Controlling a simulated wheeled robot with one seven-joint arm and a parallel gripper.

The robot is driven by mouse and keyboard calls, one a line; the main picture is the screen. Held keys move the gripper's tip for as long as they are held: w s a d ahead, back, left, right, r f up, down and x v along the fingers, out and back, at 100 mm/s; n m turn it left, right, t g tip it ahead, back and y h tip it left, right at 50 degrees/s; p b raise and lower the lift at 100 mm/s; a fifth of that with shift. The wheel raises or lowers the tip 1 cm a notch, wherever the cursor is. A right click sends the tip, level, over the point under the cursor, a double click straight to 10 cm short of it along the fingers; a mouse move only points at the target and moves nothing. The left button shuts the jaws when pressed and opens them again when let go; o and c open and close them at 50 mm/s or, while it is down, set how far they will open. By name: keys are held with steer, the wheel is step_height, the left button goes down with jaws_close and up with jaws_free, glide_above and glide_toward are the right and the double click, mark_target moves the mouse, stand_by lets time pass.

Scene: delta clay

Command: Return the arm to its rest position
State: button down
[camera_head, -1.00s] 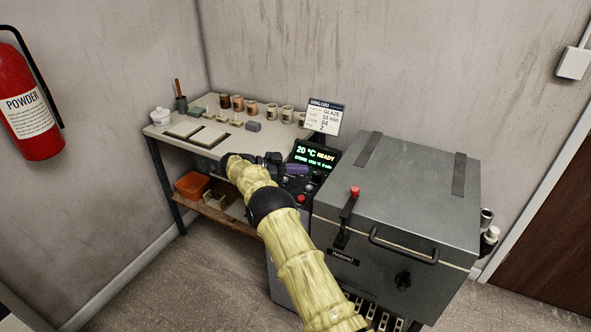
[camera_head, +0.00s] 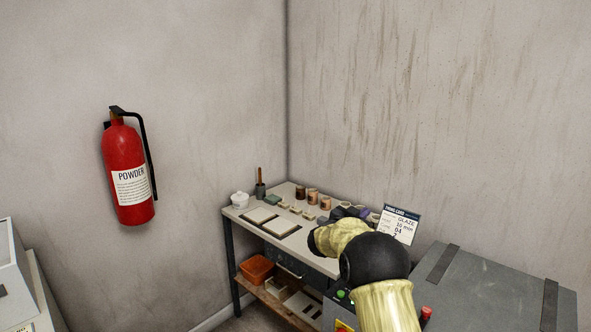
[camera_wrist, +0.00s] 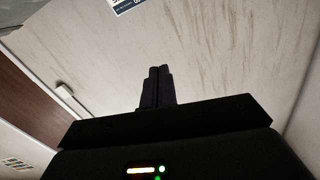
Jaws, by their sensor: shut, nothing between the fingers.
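My arm (camera_head: 385,300) rises from the bottom of the head view and reaches toward the bench, bent at a black joint. Its far end lies in front of the bench's right part, and the gripper is mostly hidden behind the arm there. In the wrist view my gripper (camera_wrist: 157,88) shows as two dark fingers pressed together, with nothing between them. The fingers point up against the bare wall, clear of any object.
A bench (camera_head: 236,211) holds several small pots and tiles, with an orange bin (camera_head: 257,268) below. A kiln (camera_head: 480,285) stands right of my arm, beside a firing card (camera_head: 399,226). A red fire extinguisher (camera_head: 128,175) hangs on the left wall.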

steer(key=s+a+n+g+y+p, duration=0.1)
steer(key=s+a+n+y+p, duration=0.15)
steer(key=s+n+y, duration=0.4)
steer(key=s+a+n+g+y+p, duration=0.15)
steer(key=s+a+y, duration=0.25)
steer(key=s, duration=0.5)
steer(key=s+f+n+g+p, duration=0.1)
steer(key=s+f+g, duration=0.2)
steer(key=s, duration=1.2)
steer(key=s+d+f+n+g+y+p, duration=0.1)
steer(key=s+f+g, duration=0.2)
steer(key=s, duration=1.1)
steer(key=shift+s+g, duration=0.35)
steer(key=shift+g, duration=0.6)
